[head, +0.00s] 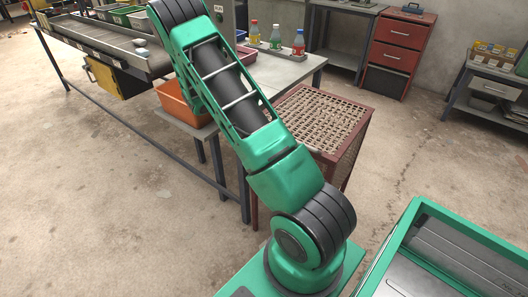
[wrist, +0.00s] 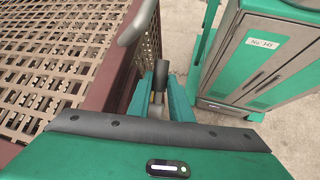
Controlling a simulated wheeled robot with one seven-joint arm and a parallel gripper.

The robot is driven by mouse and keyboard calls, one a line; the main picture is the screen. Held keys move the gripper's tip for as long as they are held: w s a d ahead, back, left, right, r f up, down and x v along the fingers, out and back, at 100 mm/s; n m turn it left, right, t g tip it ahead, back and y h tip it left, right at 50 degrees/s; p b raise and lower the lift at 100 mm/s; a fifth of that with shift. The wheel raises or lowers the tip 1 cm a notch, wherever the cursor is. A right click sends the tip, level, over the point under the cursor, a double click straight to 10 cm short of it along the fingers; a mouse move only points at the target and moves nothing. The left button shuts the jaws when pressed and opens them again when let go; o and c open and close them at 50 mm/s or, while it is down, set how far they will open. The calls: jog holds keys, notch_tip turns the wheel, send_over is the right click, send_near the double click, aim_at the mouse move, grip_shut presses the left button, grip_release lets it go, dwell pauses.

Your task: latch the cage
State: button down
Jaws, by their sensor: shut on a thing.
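The cage (head: 345,108) has a rust-red frame and a tan woven mesh top, and stands on the floor just beyond my arm in the head view. In the wrist view its mesh (wrist: 60,50) fills the left side, bordered by the red frame edge (wrist: 112,85). My gripper (wrist: 161,88) is beside that edge, pointing down along the cage's side. Its green fingers are shut on a small dark upright piece (wrist: 161,72), perhaps the latch handle. A pale grey curved bar (wrist: 138,22) is just above. The gripper is not visible in the head view, and the latch's lower part is hidden.
A table with several bottles (head: 276,38) stands behind the cage. An orange bin (head: 180,104) is left of it, near a long conveyor (head: 105,38). A red drawer cabinet (head: 396,55) is at the back right. The concrete floor right of the cage is clear.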

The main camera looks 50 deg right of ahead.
jog(key=shift+w, duration=0.25)
jog(key=c, duration=1.9)
grip_release()
jog(key=shift+s, duration=0.1)
jog(key=v, duration=1.1)
jog(key=shift+f, duration=0.15)
